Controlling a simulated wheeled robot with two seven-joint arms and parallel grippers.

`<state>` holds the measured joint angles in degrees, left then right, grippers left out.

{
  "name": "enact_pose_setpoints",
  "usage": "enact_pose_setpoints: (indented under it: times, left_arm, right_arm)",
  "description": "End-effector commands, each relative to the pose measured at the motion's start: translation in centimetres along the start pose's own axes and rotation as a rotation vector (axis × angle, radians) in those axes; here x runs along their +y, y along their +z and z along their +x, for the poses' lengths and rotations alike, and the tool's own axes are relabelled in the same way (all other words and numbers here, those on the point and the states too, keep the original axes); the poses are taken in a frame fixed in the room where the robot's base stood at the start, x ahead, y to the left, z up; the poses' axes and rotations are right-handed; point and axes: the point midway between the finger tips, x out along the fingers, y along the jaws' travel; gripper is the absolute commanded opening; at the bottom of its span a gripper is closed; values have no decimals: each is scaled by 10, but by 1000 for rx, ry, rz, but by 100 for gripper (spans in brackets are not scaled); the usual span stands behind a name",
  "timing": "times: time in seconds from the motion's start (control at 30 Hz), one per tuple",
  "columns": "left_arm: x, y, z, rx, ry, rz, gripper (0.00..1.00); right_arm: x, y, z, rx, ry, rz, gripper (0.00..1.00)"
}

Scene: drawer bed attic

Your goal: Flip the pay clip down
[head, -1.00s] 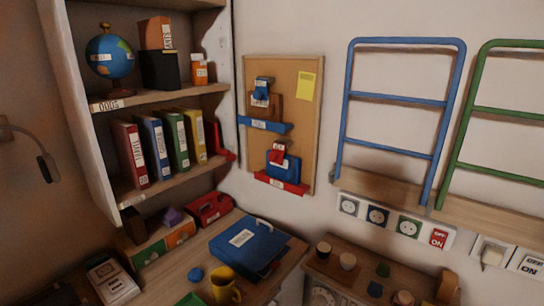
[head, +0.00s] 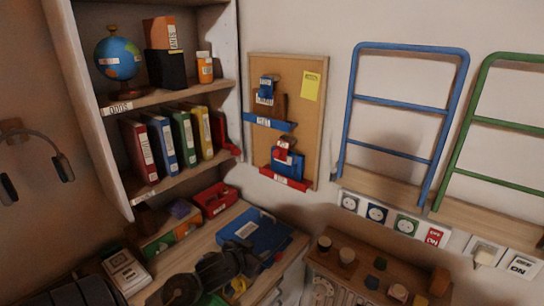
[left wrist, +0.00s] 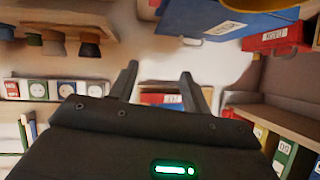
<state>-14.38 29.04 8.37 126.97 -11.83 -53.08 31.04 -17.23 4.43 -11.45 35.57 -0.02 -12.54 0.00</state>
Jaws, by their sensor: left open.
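A cork board (head: 312,130) hangs on the wall with two clip sets. The upper one is a blue clip (head: 266,88) above a blue labelled rail (head: 268,122). The lower one is a red clip (head: 282,146) above a blue piece (head: 289,163) and a red labelled rail (head: 284,178). I cannot read which label says pay. My left gripper (head: 272,258) is low over the desk, below the board and apart from it. In the left wrist view its two fingers (left wrist: 159,80) are apart and empty, with a red labelled part (left wrist: 160,99) behind them. My right gripper is not in view.
A shelf with binders (head: 185,140) and a globe (head: 118,58) stands left of the board. A blue case (head: 255,232) and a red box (head: 215,199) lie on the desk. Sockets (head: 376,212) and blue rails (head: 400,101) are at the right. The wall before the board looks clear.

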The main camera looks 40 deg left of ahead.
Motion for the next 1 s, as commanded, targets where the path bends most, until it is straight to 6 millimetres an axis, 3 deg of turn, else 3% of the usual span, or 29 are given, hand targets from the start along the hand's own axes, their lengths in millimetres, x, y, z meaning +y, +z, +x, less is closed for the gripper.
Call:
enact_pose_setpoints:
  times: [0.03,0.2,0.3,0.4,0.5,0.7,1.0]
  left_arm:
    - [-19,-28,8,72,-4,-8,48]
    - [-71,-121,17,299,29,-59,48]
    - [-96,-169,12,407,64,-85,48]
    - [-110,-198,6,472,94,-104,48]
    - [-117,-211,2,498,109,-113,48]
    - [-117,-216,6,504,113,-117,48]
    - [-114,-241,47,503,111,-119,48]
  right_arm:
    - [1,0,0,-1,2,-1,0]
    - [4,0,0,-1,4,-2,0]
    - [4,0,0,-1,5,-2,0]
    - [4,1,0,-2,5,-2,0]
    - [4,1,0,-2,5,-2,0]
    - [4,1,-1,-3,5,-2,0]
    - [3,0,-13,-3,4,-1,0]
